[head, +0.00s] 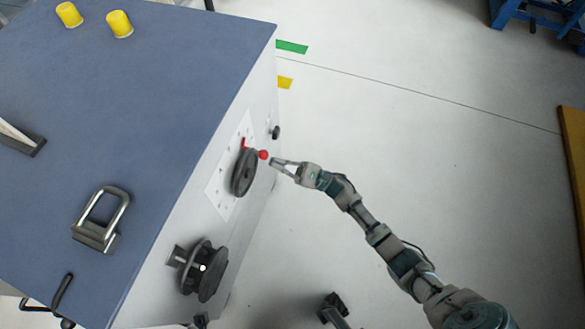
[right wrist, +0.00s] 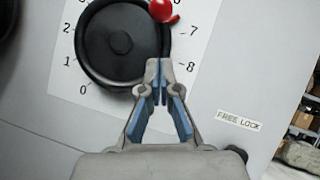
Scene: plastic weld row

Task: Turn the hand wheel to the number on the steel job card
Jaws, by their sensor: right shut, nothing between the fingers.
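The black hand wheel (head: 244,173) is on the side panel of the blue-topped cabinet, in front of a white number plate (head: 219,190). Its red knob (head: 263,154) is at the upper right of the rim. In the right wrist view the wheel (right wrist: 120,45) and knob (right wrist: 162,10) show, with 0 to 3 on the left and 7 and 8 on the right. My right gripper (head: 272,163) is shut and empty, just right of the knob. Its fingertips (right wrist: 158,75) overlap the wheel's right rim in that view; contact cannot be told. I cannot make out a readable job card.
A second dark wheel (head: 208,272) sits nearer on the same panel. A small black knob (head: 275,132) is beyond the hand wheel. A "FREE LOCK" label (right wrist: 238,120) is right of the plate. A metal clamp (head: 101,221) and yellow caps (head: 120,23) stand on top. The floor right is largely clear.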

